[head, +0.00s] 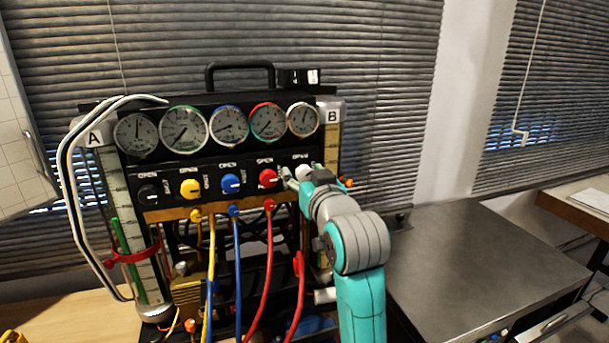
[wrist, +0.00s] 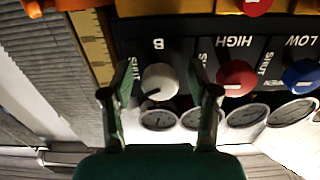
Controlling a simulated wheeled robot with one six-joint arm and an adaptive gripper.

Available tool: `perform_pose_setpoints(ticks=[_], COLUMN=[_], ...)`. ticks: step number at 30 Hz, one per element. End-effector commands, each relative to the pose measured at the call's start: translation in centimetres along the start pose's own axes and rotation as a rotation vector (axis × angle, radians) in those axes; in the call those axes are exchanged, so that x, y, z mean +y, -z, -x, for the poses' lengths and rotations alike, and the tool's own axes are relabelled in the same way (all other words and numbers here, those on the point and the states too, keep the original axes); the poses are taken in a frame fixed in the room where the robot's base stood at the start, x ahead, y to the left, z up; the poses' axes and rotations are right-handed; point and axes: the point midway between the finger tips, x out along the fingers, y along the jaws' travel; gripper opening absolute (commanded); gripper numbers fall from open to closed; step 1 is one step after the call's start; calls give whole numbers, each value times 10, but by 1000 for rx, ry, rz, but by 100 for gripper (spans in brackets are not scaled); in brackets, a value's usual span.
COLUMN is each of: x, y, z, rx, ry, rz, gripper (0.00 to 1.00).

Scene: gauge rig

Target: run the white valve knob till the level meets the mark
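The white valve knob (head: 303,171) is the rightmost of the knob row on the black panel, partly hidden by my gripper (head: 294,179) in the head view. In the wrist view, which shows the panel upside down, the white knob (wrist: 160,80) sits between the two fingers of my gripper (wrist: 160,74). The fingers are open, one on each side, with a visible gap to the knob. A dark pointer line shows on the knob. The scaled column B (head: 332,142) is partly behind my arm; its scale also shows in the wrist view (wrist: 93,45). I cannot make out its level or mark.
Black, yellow, blue and red knobs (head: 268,178) sit left of the white one, under several gauges (head: 186,129). Column A (head: 147,268) has a red clamp. Coloured hoses (head: 237,270) hang below. A metal-topped cabinet (head: 480,260) stands right.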

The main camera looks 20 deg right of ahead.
Motion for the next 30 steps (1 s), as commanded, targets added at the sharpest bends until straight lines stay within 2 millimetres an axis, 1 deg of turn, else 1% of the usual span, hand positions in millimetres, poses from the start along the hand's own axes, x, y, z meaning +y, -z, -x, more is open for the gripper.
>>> perform_pose_setpoints(ticks=[1, 2, 3, 5, 6, 7, 11, 14, 24, 30], x=[0, 0, 0, 0, 0, 0, 0, 0, 0, 0], y=[0, 0, 0, 0, 0, 0, 0, 0, 0, 0], z=[0, 0, 0, 0, 0, 0, 0, 0, 0, 0], rx=[0, 0, 0, 0, 0, 0, 0, 0, 0, 0], ry=[0, 0, 0, 0, 0, 0, 0, 0, 0, 0], rz=[0, 0, 0, 0, 0, 0, -4, -39, -351, -458], gripper=[48, 40, 30, 15, 5, 0, 0, 0, 0, 0])
